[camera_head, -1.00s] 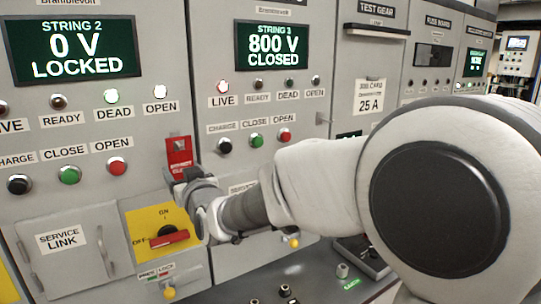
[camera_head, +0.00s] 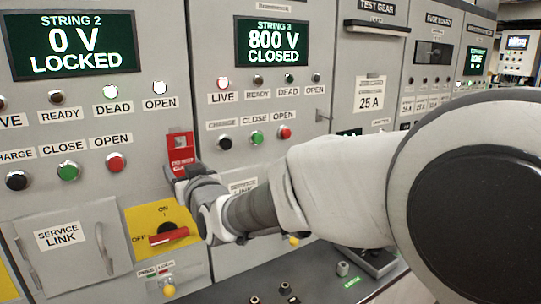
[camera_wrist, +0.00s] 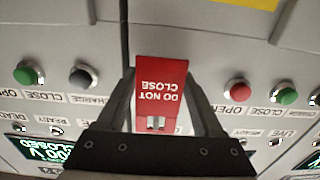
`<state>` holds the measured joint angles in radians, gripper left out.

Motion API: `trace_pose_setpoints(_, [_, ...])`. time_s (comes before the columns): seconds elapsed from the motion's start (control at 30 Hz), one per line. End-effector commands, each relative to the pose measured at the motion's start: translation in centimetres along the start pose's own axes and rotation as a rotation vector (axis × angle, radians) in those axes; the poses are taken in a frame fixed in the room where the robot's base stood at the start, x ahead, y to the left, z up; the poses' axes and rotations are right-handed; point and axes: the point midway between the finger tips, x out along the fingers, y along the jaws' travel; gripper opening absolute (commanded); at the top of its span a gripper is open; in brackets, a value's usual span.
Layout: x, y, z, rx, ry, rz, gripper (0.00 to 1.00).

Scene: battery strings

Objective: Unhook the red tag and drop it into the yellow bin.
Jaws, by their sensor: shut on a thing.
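The red tag (camera_head: 182,148) is in front of the panel between the String 2 and String 3 sections in the head view. In the wrist view the red tag (camera_wrist: 160,88) reads "DO NOT CLOSE" upside down and sits between the two dark fingers. My gripper (camera_head: 180,178) is shut on the lower part of the tag; its fingers also show in the wrist view (camera_wrist: 160,100). Whether the tag still hangs on its hook cannot be told. No yellow bin is in view.
A yellow plate with a red rotary handle (camera_head: 169,235) is just below left of my gripper. The service link door (camera_head: 65,240) is farther left. Push buttons (camera_head: 116,162) stick out of the panel. A dark ledge (camera_head: 290,275) with small knobs runs below.

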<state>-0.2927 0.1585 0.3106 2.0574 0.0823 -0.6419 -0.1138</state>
Motion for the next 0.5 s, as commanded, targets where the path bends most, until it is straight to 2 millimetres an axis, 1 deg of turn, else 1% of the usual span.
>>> trace_pose_setpoints(0.5, [-2.1, 0.0, 0.0, -0.001, 0.001, 0.0, 0.13])
